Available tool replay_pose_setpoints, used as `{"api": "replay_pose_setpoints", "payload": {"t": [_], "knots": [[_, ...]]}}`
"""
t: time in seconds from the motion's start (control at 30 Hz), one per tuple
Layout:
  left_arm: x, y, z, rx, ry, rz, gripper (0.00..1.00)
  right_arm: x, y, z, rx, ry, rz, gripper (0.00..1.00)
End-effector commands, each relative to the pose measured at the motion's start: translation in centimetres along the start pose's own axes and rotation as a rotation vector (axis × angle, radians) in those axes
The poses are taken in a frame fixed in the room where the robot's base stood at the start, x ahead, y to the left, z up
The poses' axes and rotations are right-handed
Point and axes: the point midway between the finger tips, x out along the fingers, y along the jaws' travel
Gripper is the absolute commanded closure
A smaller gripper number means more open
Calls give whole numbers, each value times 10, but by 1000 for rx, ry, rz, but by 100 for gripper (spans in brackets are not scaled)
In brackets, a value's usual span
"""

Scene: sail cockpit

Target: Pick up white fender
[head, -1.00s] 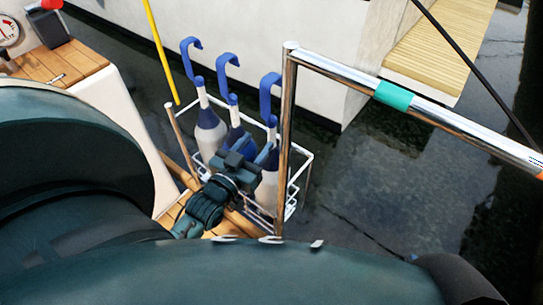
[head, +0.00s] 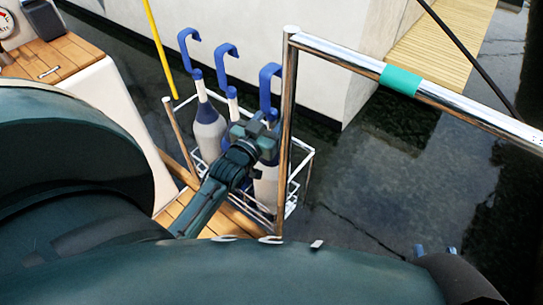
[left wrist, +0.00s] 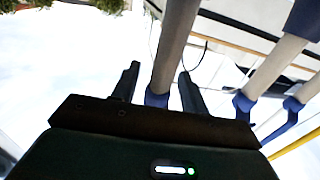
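Three fenders with blue hooked straps stand in a white wire rack (head: 290,205). The left fender (head: 208,130) has a pale body. The right fender (head: 266,190), also pale-bodied, stands beside the chrome post, its upper part hidden by my left gripper (head: 266,128). The middle fender (head: 232,100) is largely hidden behind my arm. In the left wrist view my left gripper (left wrist: 160,88) is open, a finger on each side of a grey stem (left wrist: 175,45) with a blue collar, apparently the right fender's. Small tips, probably of my right gripper (head: 436,250), show at lower right; its opening is unclear.
A chrome rail (head: 345,60) with a teal band rises just right of the rack. A yellow pole (head: 157,40) stands to its left. Wooden deck (head: 215,220) lies below, dark water beyond. In the left wrist view, two other stems (left wrist: 270,70) stand at right.

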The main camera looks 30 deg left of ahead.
Motion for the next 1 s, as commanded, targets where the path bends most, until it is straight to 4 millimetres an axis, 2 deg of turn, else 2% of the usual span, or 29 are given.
{"api": "replay_pose_setpoints", "payload": {"t": [0.07, 0.5, 1.0], "knots": [[0, 0, 0, 0, 0, 0, 63, 0, 0, 0, 0, 0, 0, 64], [0, 0, 0, 0, 1, 0, 99, 0, 0, 0, 1, -1, 0, 64], [0, 0, -3, 0, 8, 0, 100, 0, 0, 0, 1, -3, 0, 64]]}}
